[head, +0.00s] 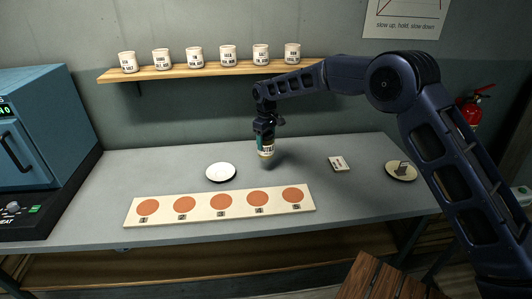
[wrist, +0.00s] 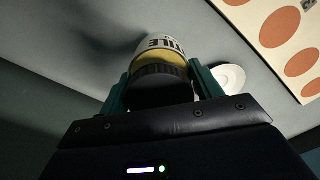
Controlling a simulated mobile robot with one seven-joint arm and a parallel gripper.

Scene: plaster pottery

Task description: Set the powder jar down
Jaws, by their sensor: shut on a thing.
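The powder jar (head: 266,150) has a white label with dark lettering and a yellow band. In the wrist view the jar (wrist: 152,48) shows its dark ribbed cap towards me and part of the word on its label. My gripper (head: 265,140) is shut on the jar, with a teal finger on each side of it; the gripper also shows in the wrist view (wrist: 160,85). In the head view the jar hangs upright over the middle of the grey table (head: 320,220). A shadow lies below it. I cannot tell whether its base touches the table.
A white dish (head: 220,172) lies left of the jar. A board (head: 132,217) with numbered orange discs lies in front. A small white block (head: 338,164) and a round pale disc (head: 401,171) lie right. A blue oven (head: 45,140) stands left. A shelf (head: 215,71) holds several cups.

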